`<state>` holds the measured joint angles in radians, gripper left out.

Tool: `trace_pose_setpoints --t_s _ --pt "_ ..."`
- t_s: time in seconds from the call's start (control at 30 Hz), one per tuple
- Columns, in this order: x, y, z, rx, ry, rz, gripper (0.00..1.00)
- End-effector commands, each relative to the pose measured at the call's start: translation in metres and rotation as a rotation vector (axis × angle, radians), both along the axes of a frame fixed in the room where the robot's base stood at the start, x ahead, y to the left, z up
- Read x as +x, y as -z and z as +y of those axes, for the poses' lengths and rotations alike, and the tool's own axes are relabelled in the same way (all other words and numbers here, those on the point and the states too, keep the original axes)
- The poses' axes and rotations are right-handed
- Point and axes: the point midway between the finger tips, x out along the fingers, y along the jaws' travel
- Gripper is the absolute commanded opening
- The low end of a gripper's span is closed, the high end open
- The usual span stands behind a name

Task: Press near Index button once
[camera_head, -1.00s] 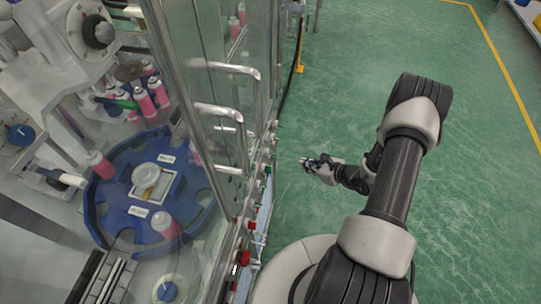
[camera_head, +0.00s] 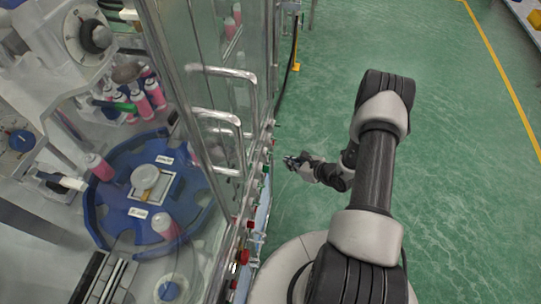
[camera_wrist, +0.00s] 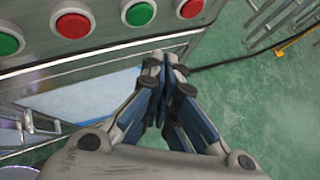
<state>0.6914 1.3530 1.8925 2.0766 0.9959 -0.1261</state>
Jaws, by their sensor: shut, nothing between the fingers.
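The control panel edge of the machine carries a row of round buttons. No label is readable, so I cannot tell which is the near Index button. My gripper (camera_wrist: 168,62) is shut and empty, its fingertips just below the panel's lower edge in the picture, apart from the buttons. In the head view my gripper (camera_head: 290,160) hangs right of the panel, near a green button (camera_head: 265,168).
Glass doors with metal handles (camera_head: 222,72) close off the machine. Behind them is a blue rotary table (camera_head: 110,165) with pink cans (camera_head: 100,167). More red buttons (camera_head: 243,257) line the near panel. Green floor (camera_head: 450,200) is open to the right.

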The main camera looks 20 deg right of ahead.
Motion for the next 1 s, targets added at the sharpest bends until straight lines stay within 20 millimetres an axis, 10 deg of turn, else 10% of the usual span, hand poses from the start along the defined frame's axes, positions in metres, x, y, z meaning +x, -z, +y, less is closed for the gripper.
trace_pose_setpoints --t_s 1.0 --pt "0.019 0.0 0.027 -0.001 0.001 0.0 0.0"
